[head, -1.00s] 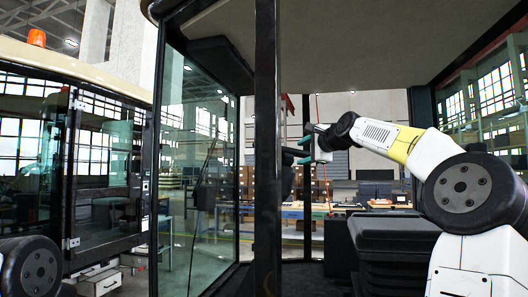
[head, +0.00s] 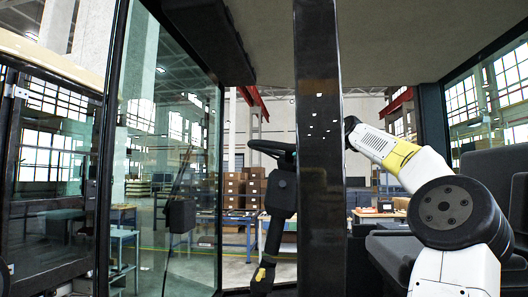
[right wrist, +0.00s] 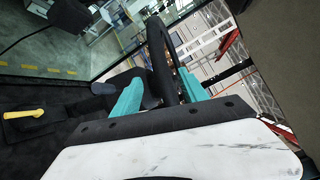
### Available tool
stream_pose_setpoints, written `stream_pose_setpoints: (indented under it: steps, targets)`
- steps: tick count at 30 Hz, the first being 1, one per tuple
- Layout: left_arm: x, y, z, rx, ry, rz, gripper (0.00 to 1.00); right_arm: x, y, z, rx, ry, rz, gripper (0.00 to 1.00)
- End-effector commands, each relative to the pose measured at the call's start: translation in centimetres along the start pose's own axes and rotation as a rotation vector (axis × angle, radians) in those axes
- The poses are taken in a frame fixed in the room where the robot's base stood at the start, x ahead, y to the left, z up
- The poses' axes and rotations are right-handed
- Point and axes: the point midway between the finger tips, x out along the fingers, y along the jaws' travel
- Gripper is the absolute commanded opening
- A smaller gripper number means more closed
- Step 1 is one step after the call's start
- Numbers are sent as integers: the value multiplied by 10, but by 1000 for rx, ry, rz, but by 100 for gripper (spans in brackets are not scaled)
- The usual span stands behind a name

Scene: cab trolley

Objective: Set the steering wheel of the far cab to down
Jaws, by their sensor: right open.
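The black steering wheel (head: 270,148) sits on its dark column (head: 283,195) inside the open cab ahead, left of the cab's front pillar (head: 320,190). The right wrist view shows my right gripper (right wrist: 158,76) open, with teal fingers on either side of the dark wheel rim (right wrist: 158,52). I cannot tell whether they touch it. A yellow lever (head: 260,274) is low on the column; a yellow handle (right wrist: 25,113) shows in the wrist view. My left gripper is out of view.
Another cab with a dark-framed glazed door (head: 55,150) stands at the left. A large glass pane (head: 165,150) is left of the wheel. A dark seat (head: 385,250) is under my right arm. Shelving with brown boxes (head: 240,190) is beyond the cab.

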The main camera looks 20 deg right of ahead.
Motion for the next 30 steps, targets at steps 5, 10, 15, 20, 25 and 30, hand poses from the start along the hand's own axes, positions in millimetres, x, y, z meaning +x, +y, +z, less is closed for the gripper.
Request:
stream_pose_setpoints:
  steps: [5, 10, 15, 20, 25, 30]
  targets:
    - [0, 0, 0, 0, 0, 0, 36, 5, -2, 0, 4, -3, -4, 51]
    - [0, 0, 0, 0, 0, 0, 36, 20, -2, 0, 4, -4, -4, 51]
    - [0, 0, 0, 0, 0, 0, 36, 40, -2, 1, 4, -6, -4, 51]
    - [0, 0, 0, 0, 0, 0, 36, 57, -2, 0, 4, -4, -4, 51]
    - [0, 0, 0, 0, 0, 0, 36, 70, -2, 0, 4, -3, -4, 51]
    - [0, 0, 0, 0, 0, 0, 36, 76, -2, 0, 3, 0, -4, 51]
